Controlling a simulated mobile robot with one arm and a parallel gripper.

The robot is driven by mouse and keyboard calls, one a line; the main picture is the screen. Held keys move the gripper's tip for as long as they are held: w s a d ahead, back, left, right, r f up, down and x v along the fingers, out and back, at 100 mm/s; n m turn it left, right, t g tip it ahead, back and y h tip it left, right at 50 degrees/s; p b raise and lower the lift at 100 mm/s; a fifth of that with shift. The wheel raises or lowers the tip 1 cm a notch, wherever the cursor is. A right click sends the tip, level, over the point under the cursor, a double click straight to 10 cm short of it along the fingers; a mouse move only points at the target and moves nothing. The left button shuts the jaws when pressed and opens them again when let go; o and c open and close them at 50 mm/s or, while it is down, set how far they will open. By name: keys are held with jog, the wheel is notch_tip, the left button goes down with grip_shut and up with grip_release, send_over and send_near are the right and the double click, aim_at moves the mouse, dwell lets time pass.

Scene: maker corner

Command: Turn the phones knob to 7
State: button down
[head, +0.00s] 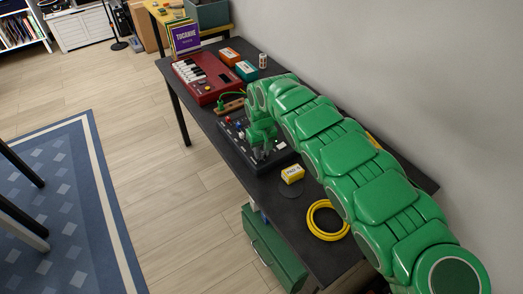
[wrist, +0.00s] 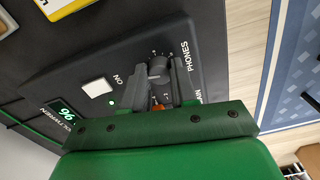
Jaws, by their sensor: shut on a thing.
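The dark phones knob (wrist: 158,72) sits on a black panel (wrist: 135,62), beside the printed word PHONES, with scale marks around it. My gripper (wrist: 158,88) is shut on this knob, one finger on each side. The pointer and the number it stands at are too small to read. In the head view my gripper (head: 262,150) comes down on the black device (head: 236,133) on the table, and the arm hides part of it. The knob cannot be made out there.
On the panel, an orange part (wrist: 158,104) shows between my fingers, with a white button (wrist: 97,87) and green display (wrist: 62,110) nearby.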

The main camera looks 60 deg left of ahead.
jog(key=m, duration=0.5)
jog(key=shift+m, duration=2.5)
jog(key=c, duration=0.9)
grip_release()
jog(key=shift+r, duration=0.15)
notch_tip(320, 180, up, 8)
jog(key=shift+f, duration=0.2)
